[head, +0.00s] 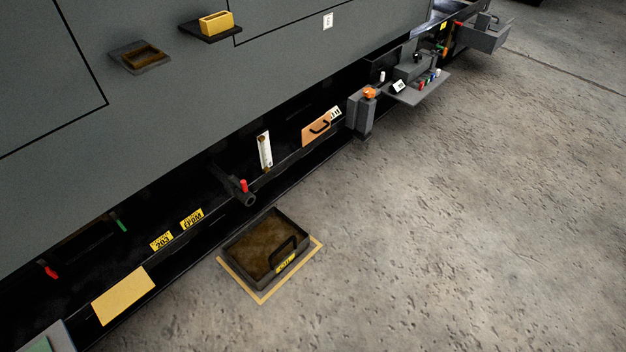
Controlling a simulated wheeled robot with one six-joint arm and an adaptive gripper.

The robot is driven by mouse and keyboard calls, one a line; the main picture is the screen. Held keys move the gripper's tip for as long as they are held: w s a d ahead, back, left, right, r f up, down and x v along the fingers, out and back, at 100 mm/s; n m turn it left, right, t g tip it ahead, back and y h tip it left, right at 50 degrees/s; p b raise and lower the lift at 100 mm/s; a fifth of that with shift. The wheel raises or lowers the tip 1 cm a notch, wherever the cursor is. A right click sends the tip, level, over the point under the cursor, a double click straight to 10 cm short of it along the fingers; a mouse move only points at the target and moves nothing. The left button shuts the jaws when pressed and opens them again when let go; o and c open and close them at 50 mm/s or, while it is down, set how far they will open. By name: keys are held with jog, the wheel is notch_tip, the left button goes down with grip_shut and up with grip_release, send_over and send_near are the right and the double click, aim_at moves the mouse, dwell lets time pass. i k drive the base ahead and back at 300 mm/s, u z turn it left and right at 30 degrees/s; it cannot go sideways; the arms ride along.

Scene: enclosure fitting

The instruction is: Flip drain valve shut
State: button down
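A dark drain pipe (231,184) sticks out of the low black base of the grey enclosure, left of the middle of the head view. A small red handle (244,186) stands up at its outlet end; this looks like the drain valve. From this view I cannot tell whether the valve is open or shut. A dark tray (304,241) with a brown inside, a black handle and a yellow label sits on the floor just below and in front of the outlet. My gripper is not in view.
A red lever (48,271) and a green lever (121,226) sit further left in the base. An orange panel (317,130), a grey post with an orange top (362,112) and a shelf (417,92) with small parts lie along the right. The concrete floor on the right is clear.

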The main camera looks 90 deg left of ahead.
aim_at(243, 185)
jog(key=i, duration=0.85)
jog(key=u, duration=4)
jog(key=k, duration=0.65)
jog(key=z, duration=0.4)
jog(key=i, duration=0.45)
jog(key=z, duration=0.65)
jog(key=i, duration=0.75)
jog(key=u, duration=0.45)
jog(key=i, duration=0.65)
jog(key=u, duration=0.6)
